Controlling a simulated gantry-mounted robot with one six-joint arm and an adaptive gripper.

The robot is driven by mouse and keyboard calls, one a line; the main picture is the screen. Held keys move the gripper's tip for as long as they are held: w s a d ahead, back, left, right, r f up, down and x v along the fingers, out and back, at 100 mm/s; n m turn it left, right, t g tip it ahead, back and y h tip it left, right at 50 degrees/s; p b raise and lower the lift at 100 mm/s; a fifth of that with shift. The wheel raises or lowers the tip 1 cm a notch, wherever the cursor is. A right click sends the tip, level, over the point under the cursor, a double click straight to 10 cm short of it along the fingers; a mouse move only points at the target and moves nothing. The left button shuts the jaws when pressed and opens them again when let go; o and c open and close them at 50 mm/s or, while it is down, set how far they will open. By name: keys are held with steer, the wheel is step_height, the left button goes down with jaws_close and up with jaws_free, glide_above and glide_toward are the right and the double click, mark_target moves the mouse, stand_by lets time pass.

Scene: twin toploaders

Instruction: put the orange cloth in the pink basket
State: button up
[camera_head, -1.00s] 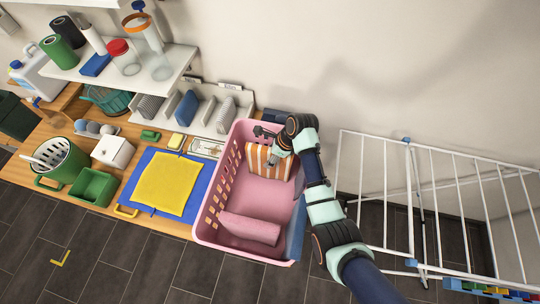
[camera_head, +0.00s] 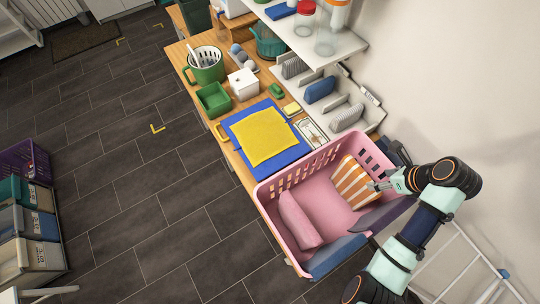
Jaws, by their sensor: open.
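The orange cloth (camera_head: 352,183), striped orange and white, is inside the pink basket (camera_head: 284,182), tilted against its far right end. The basket stands at the right end of the wooden counter. A rolled pink cloth (camera_head: 298,218) lies inside the basket at its near side. My gripper (camera_head: 374,186) is at the right edge of the orange cloth, over the basket. Its jaws are open. They are small in view, and I cannot tell whether they touch the cloth.
A yellow cloth (camera_head: 262,138) lies on a blue cloth (camera_head: 299,151) left of the basket. A rack with grey and blue items (camera_head: 348,118) stands behind. A white drying rack (camera_head: 462,262) is at the lower right.

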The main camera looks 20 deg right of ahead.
steer(key=w+a+r+n+t+h, duration=0.15)
steer(key=w+a+r+n, duration=0.25)
steer(key=w+a+n, duration=0.55)
steer(key=w+a+r+n+t+h, duration=0.15)
steer(key=w+a+r+n, duration=0.35)
steer(key=a+n, duration=0.7)
steer(key=a+r+n+t, duration=0.1)
steer(key=a+r+n, duration=0.2)
steer(key=a, duration=0.3)
steer(key=s+a+r+n+t+y, duration=0.1)
steer(key=a+r+n+t, duration=0.1)
steer(key=a+n, duration=0.3)
steer(key=s+a+r+n+t+y, duration=0.1)
steer(key=a+r+n, duration=0.3)
steer(key=a, duration=0.5)
steer(key=shift+r+n+t, duration=0.25)
steer(key=shift+n+t, duration=0.2)
steer(key=shift+t, duration=0.15)
